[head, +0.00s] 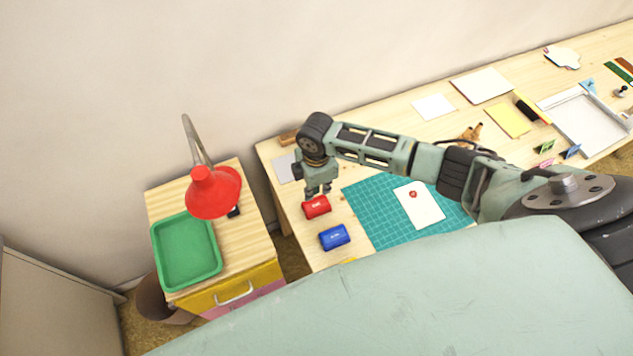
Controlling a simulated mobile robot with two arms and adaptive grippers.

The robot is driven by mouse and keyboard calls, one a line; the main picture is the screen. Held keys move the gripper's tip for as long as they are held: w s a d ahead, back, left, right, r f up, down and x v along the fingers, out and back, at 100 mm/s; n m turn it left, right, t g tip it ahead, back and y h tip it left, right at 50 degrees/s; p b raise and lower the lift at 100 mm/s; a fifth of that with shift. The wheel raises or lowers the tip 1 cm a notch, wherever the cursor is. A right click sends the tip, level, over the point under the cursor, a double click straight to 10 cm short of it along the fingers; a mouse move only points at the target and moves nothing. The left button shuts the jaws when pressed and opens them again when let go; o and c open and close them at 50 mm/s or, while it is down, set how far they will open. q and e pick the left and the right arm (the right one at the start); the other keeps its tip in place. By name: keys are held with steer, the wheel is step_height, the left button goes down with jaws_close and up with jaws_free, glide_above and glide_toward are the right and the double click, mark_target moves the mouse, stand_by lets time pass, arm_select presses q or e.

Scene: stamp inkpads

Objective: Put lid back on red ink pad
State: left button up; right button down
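The red ink pad (316,209) sits near the left end of the long wooden table, with a small white mark on its red top. It looks covered, but I cannot tell whether its lid is pressed fully on. My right gripper (319,192) points down at the back edge of the red pad. Its fingertips are at or just above the pad, and I cannot tell whether they touch it or grip it. A blue ink pad (334,237) sits nearer to me, apart from the gripper. My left gripper is not in view.
A green cutting mat (366,209) with a white stamped card (425,212) lies right of the pads. A cabinet at left bears a green tray (158,255) and a red lamp (213,190). Papers, a white tray (590,125) and small items fill the table's right.

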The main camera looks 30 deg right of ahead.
mark_target(316, 205)
steer(key=shift+f, duration=0.2)
stand_by(0.5)
steer(key=shift+f+b, duration=2.25)
steer(key=shift+f, duration=0.75)
steer(key=shift+r, duration=0.15)
steer(key=shift+r+p, duration=3.4)
steer(key=shift+p, duration=0.2)
steer(key=shift+s+f, duration=0.1)
